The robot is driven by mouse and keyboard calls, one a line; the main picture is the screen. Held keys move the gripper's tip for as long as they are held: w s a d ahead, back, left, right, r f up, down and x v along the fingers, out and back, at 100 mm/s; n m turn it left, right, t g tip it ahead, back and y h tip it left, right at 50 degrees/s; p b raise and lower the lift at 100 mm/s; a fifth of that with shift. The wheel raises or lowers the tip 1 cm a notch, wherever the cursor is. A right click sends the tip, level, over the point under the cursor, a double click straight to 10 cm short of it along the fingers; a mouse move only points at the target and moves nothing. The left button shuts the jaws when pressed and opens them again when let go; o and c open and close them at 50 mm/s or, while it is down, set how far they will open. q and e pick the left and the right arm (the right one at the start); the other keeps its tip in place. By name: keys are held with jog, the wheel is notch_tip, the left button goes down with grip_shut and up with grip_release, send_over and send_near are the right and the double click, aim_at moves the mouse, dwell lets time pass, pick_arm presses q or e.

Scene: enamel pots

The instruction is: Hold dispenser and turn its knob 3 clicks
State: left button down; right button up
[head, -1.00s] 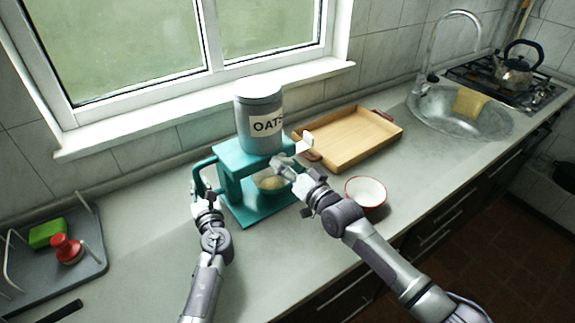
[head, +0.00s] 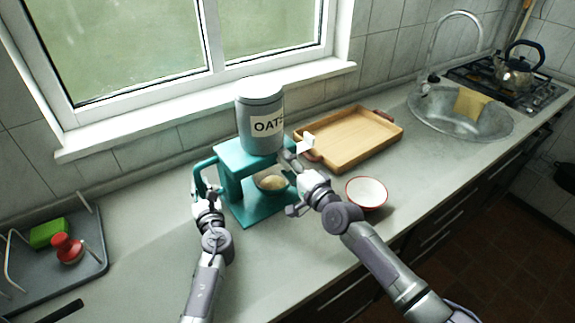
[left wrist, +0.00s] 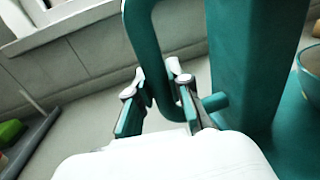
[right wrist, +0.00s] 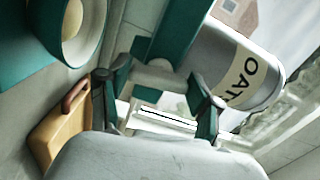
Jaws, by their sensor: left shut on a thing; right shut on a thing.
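The teal dispenser (head: 233,187) stands upright on the counter with a grey canister labelled OATS (head: 260,120) on top. My left gripper (head: 206,193) is shut on its teal side handle (left wrist: 146,45); the handle runs between the fingers in the left wrist view (left wrist: 158,98). My right gripper (head: 297,172) is at the dispenser's right side, shut on the white knob (head: 306,143). In the right wrist view the pale knob (right wrist: 165,117) lies between the fingers (right wrist: 158,98). A bowl holding some oats (head: 271,181) stands under the canister, partly hidden by the frame.
A white bowl with a red rim (head: 366,193) stands right of my right gripper. A wooden tray (head: 355,138) lies behind it. A grey rack (head: 90,262) with a green sponge (head: 49,233) and red item (head: 67,248) is at the left. The front counter is clear.

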jog(key=shift+f+m, duration=0.15)
jog(key=shift+m, duration=0.35)
dwell(0.3)
jog(key=o, duration=1.1)
jog(key=shift+o, duration=0.2)
jog(key=v, duration=1.2)
